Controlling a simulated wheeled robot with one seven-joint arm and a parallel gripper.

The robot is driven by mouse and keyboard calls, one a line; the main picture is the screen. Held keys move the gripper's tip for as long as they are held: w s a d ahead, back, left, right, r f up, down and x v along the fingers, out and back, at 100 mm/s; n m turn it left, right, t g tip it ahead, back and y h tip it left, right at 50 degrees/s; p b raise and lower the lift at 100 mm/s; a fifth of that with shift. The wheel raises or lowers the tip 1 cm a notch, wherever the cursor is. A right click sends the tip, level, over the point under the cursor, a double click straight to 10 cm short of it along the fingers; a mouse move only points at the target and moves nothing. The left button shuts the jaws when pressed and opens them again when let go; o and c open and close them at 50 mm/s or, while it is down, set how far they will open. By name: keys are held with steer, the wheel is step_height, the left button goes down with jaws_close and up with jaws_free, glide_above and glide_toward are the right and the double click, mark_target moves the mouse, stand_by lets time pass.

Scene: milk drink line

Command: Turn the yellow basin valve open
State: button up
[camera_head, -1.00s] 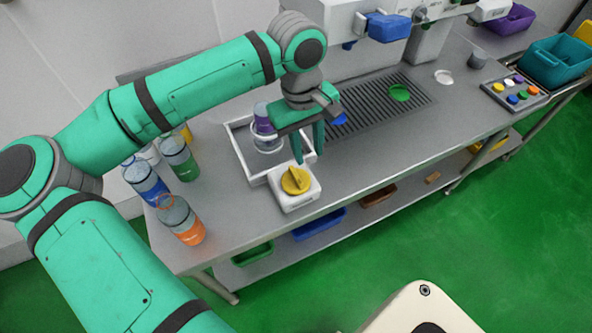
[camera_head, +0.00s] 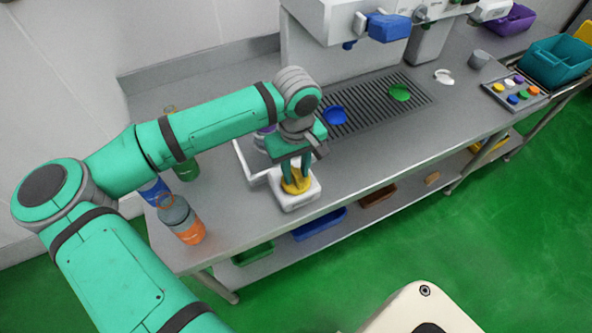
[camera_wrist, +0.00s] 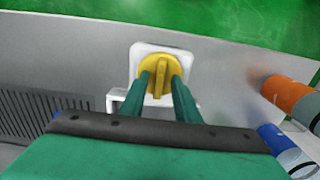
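The yellow basin valve (camera_head: 297,186) is a round knob with a raised ridge on a white square block (camera_head: 299,201) at the table's front edge. The yellow knob also shows in the wrist view (camera_wrist: 155,64), with its ridge running up and down the picture. My gripper (camera_head: 295,182) points down at the knob with its two green fingers apart. In the wrist view my gripper (camera_wrist: 161,80) has a finger on either side of the ridge, with gaps visible. Whether the fingertips touch the knob I cannot tell.
A white-walled basin (camera_head: 254,178) is behind the block, partly hidden by my arm. An orange-banded bottle (camera_head: 188,229), a blue one (camera_head: 155,192) and a green one (camera_head: 187,171) stand at the left. A drain grate (camera_head: 372,106) with blue and green discs lies to the right.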

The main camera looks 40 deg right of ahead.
steer(key=shift+f, duration=0.25)
jaws_close()
